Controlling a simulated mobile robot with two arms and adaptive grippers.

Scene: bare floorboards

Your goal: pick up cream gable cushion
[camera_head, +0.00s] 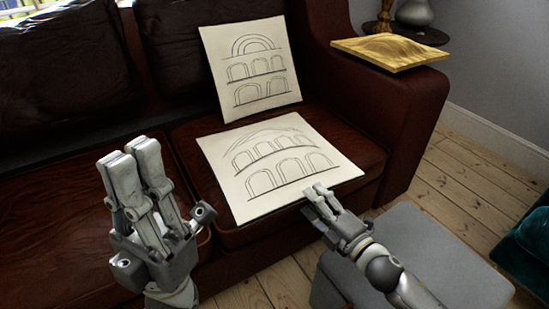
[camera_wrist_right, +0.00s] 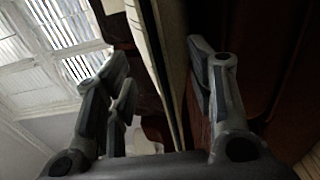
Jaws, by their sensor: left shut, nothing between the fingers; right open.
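The cream gable cushion (camera_head: 275,165) lies on the right seat of the dark red sofa, with a line-drawn gable over rows of arches. My right gripper (camera_head: 316,198) is open at the cushion's front right edge. In the right wrist view, a pale edge, seemingly this cushion's (camera_wrist_right: 172,60), runs between the spread fingers (camera_wrist_right: 160,78), nearer the right finger; I cannot tell whether they touch. My left gripper (camera_head: 136,160) is shut and empty, raised in front of the sofa to the left of the cushion.
A similar cream cushion with round arches (camera_head: 254,68) leans on the sofa backrest (camera_head: 184,40), behind the gable cushion. A wooden board (camera_head: 390,51) lies on the armrest (camera_head: 375,100). A grey block-like piece (camera_head: 435,255) stands at the front right, and a teal seat (camera_head: 530,245) at the right edge.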

